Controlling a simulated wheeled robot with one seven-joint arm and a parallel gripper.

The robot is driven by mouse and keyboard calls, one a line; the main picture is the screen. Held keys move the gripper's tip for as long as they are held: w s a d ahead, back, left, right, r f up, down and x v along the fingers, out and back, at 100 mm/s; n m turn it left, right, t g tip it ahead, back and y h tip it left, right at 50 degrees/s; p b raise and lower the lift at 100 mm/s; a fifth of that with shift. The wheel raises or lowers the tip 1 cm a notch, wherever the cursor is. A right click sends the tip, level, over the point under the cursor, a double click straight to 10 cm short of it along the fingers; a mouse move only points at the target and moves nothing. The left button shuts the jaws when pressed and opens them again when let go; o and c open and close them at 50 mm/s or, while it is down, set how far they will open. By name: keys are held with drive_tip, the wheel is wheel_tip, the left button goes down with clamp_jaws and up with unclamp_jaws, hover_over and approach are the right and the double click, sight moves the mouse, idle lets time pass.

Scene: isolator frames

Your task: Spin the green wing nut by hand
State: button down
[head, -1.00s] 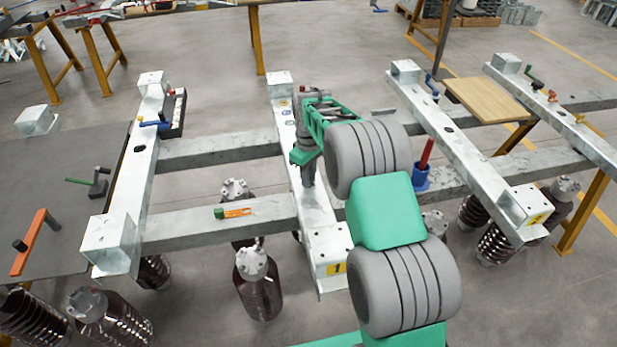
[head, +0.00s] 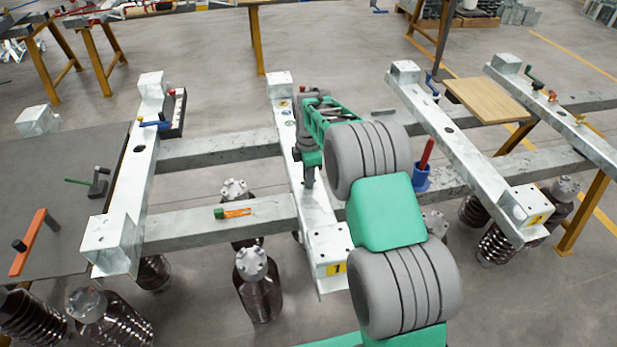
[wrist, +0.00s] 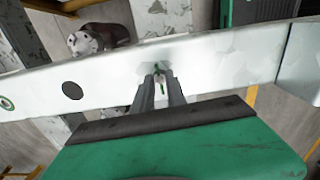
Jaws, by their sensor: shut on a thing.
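The green wing nut (wrist: 161,82) shows in the wrist view as a small green piece between the fingertips, against the pale galvanized beam (wrist: 220,52). My gripper (wrist: 161,76) is shut on it, with one dark finger on each side. Most of the nut is hidden by the fingers. In the head view my gripper (head: 308,182) points down at the middle of the second steel beam (head: 318,212). The nut cannot be made out there.
A blue cup with a red-handled tool (head: 422,176) stands right of my arm. A green-and-orange item (head: 233,212) lies on the front cross beam. Brown insulators (head: 257,285) stand below. A wooden board (head: 489,100) lies at the right.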

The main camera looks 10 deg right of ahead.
drive_tip(key=n, duration=0.7)
drive_tip(key=shift+f, duration=0.1)
drive_tip(key=n, duration=0.7)
drive_tip(key=shift+f+n+b, duration=0.3)
drive_tip(key=shift+f+b, duration=0.05)
drive_tip(key=shift+b, duration=0.7)
drive_tip(key=w+f+b, duration=0.1)
drive_tip(key=b, duration=0.7)
drive_tip(key=shift+a+f+n, duration=0.1)
drive_tip(key=shift+a+n, duration=0.05)
drive_tip(key=shift+n, duration=0.25)
drive_tip(key=b, duration=0.3)
drive_tip(key=shift+w, duration=0.1)
drive_tip(key=b, duration=0.5)
drive_tip(key=shift+a+r+n, duration=0.1)
drive_tip(key=shift+r+n, duration=0.1)
drive_tip(key=shift+n, duration=0.2)
drive_tip(key=r+b, duration=0.1)
drive_tip(key=b, duration=0.1)
drive_tip(key=shift+s+n+b, duration=0.3)
drive_tip(key=shift+s, duration=0.05)
drive_tip(key=shift+s+r+n, duration=0.2)
drive_tip(key=shift+r+n, duration=0.1)
drive_tip(key=shift+n, duration=0.2)
